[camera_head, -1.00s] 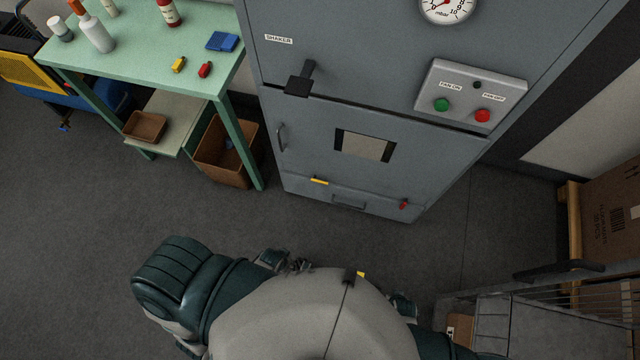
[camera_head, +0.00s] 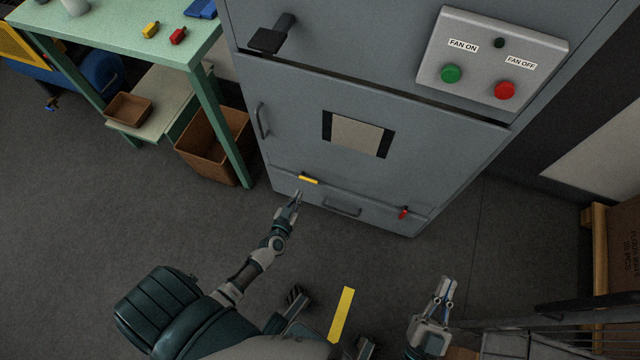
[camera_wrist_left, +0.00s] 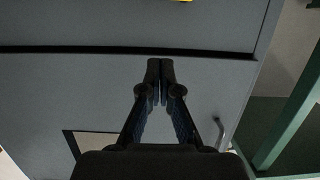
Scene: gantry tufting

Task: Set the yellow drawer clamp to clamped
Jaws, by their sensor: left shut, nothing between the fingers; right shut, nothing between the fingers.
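The yellow drawer clamp (camera_head: 308,179) is a small yellow bar at the left of the seam above the bottom drawer of the grey cabinet. It lies nearly along the seam. In the left wrist view its edge (camera_wrist_left: 182,1) just shows at the top. My left gripper (camera_head: 298,195) is shut and empty, just below and left of the clamp in the head view; I cannot tell whether they touch there. In the left wrist view its fingertips (camera_wrist_left: 160,62) are together, apart from the clamp. My right gripper (camera_head: 447,282) is shut and empty, lower right over the floor.
A red clamp (camera_head: 404,213) sits at the drawer's right. The drawer handle (camera_head: 342,209) lies between the clamps. A green bench (camera_head: 120,45) and a brown bin (camera_head: 213,150) stand left. A metal-railed cart (camera_head: 550,340) is at lower right.

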